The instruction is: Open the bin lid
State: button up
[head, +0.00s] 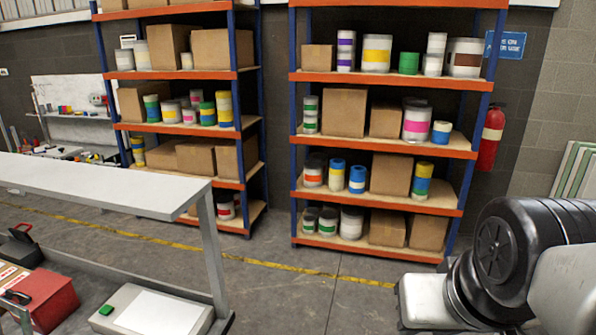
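I cannot make out a bin or a bin lid in the head view. My gripper is not in view. A large black and white part at the lower right looks like a link of my own arm, and it hides the floor and wall behind it.
Two shelving racks, left (180,74) and right (385,76), hold boxes and paint cans. A white-topped bench (100,185) fills the left. Below it are a pale box with a green button (106,310) and a red box (55,300). A fire extinguisher (490,140) hangs right. Central floor (300,300) is clear.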

aim_at(42, 284)
jog(key=i+u, duration=0.15)
jog(key=u, duration=0.25)
jog(key=i+u, duration=0.2)
jog(key=u, duration=0.2)
jog(key=i+l+u, duration=0.1)
jog(key=u, duration=0.3)
jog(key=i+l+u, duration=0.1)
jog(key=u, duration=0.3)
jog(key=i+u, duration=0.2)
jog(key=u, duration=0.15)
jog(key=i+l+u, duration=0.15)
jog(key=u, duration=0.2)
jog(key=i+l+u, duration=0.1)
jog(key=u, duration=0.25)
jog(key=i, duration=0.05)
